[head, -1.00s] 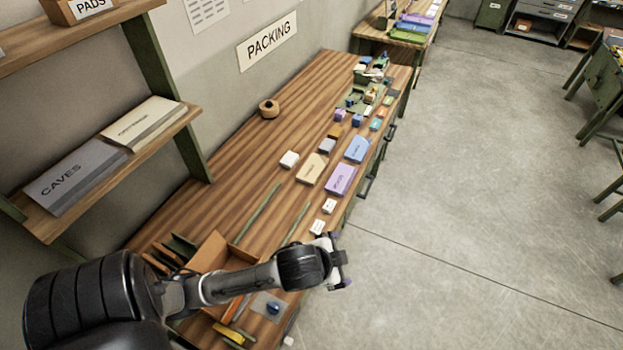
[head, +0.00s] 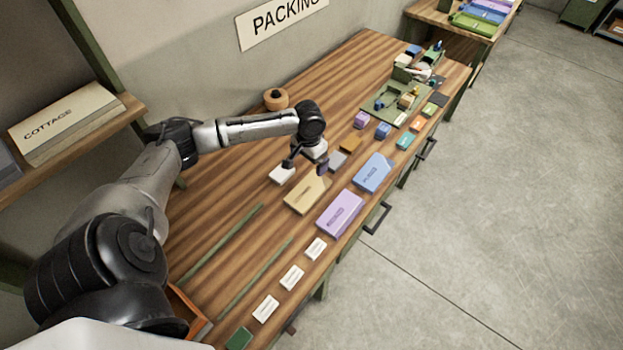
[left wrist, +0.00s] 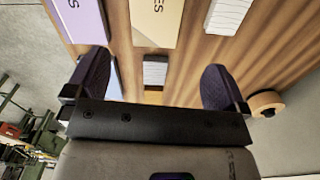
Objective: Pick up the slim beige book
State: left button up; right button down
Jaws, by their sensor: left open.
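The slim beige book (head: 304,198) lies flat on the wooden workbench, left of a purple book (head: 340,213) and a blue book (head: 373,174). It also shows at the top of the left wrist view (left wrist: 157,22), partly cut off by the frame. My left gripper (head: 305,166) is open and empty, above the bench at the far end of the beige book. Its spread fingers show in the left wrist view (left wrist: 155,84), with the book beyond them. I cannot tell the exact height above the book. My right gripper is not in view.
A white block (head: 282,174) lies left of the book and a grey block (head: 338,160) at its far side. Small white cards (head: 291,277) line the near bench edge. A thick cream book (head: 65,122) rests on the left shelf. The bench's left side is mostly clear.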

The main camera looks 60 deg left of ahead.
pick_arm(q)
jog(key=s+n, duration=0.1)
send_over(308, 190)
notch_tip(308, 190, down, 8)
jog(key=shift+w+a, duration=0.1)
jog(key=shift+f, duration=0.6)
notch_tip(308, 190, down, 4)
jog(key=shift+f+b, duration=0.1)
jog(key=shift+b, duration=0.25)
jog(key=shift+f, duration=0.35)
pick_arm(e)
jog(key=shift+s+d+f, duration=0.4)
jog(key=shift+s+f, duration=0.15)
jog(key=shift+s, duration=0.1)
pick_arm(q)
jog(key=c, duration=0.8)
